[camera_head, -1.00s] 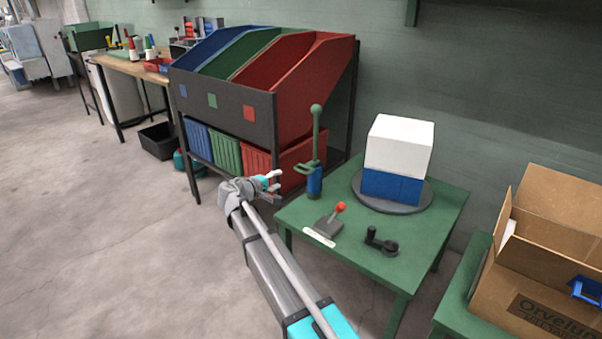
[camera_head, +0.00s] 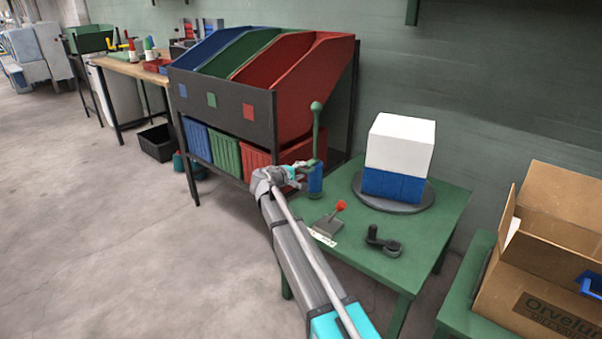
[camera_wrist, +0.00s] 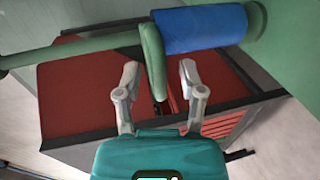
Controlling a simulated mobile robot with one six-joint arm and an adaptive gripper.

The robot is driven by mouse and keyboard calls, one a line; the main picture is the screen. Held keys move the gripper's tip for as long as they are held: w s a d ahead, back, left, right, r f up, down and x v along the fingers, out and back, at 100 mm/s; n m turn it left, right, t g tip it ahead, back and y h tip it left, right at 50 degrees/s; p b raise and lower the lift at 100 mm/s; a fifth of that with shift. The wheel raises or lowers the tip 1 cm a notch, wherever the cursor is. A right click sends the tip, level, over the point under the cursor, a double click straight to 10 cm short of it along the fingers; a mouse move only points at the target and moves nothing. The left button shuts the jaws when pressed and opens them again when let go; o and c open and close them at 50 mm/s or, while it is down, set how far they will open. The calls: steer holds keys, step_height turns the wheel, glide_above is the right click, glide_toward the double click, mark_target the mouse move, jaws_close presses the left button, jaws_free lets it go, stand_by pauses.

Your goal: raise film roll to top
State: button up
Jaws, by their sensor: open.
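The blue film roll (camera_head: 315,180) sits low on an upright green post (camera_head: 316,135) with a ball on top, at the left edge of the green table. A green grip (camera_wrist: 153,60) sits at the end of the roll (camera_wrist: 205,28) in the wrist view. My gripper (camera_head: 298,174) is beside the roll, on its left. In the wrist view my gripper (camera_wrist: 160,80) is open, and the green grip shows between its two fingertips. I cannot tell whether any finger touches it. In the head view my gripper partly covers the area of the grip.
The green table (camera_head: 415,255) also carries a red-knobbed lever (camera_head: 330,218), a black crank (camera_head: 384,241) and a turntable (camera_head: 390,206) with a white-and-blue load. A bin rack (camera_head: 225,115) stands close behind my gripper. A cardboard box (camera_head: 550,270) stands at right.

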steer(key=shift+w+d, duration=0.2)
steer(key=shift+w, duration=0.1)
jaws_close()
